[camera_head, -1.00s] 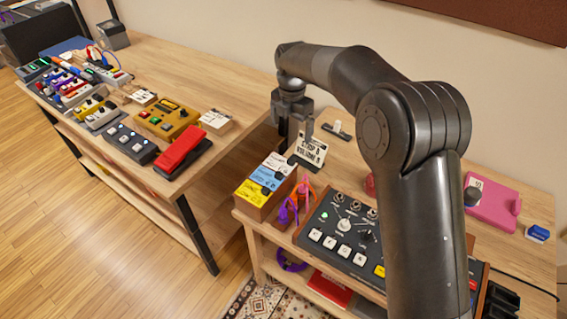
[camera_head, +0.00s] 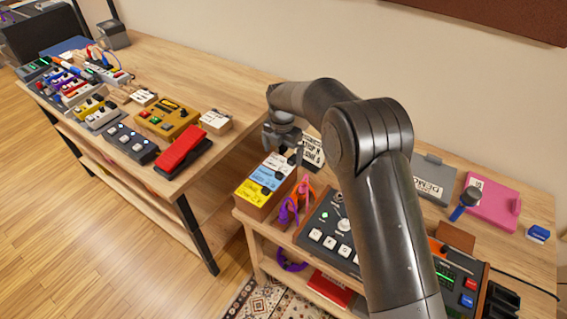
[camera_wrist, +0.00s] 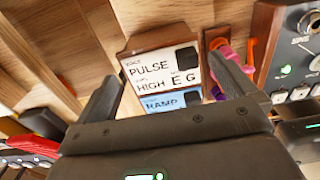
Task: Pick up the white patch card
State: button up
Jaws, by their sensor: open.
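The white patch card (camera_head: 278,161) is at the back of a wooden card holder (camera_head: 249,210), behind a blue and a yellow card. In the wrist view the white card (camera_wrist: 150,72) reads "PULSE" and "HIGH EG" and has a dark block at its right. The blue "RAMP" card (camera_wrist: 172,101) lies just below it. My gripper (camera_head: 283,150) is open and empty above the back of the holder. In the wrist view its two fingers (camera_wrist: 167,85) flank the white card left and right. I cannot tell the remaining height.
Purple and orange cables (camera_head: 291,208) hang on a stand right of the holder. A control box (camera_head: 322,224) stands beyond them. The left table (camera_head: 210,82) holds several pedals, across a gap.

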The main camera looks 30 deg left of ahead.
jog(key=shift+f, duration=0.75)
jog(key=c, duration=0.8)
jog(key=shift+o, duration=0.2)
jog(key=shift+r, duration=0.1)
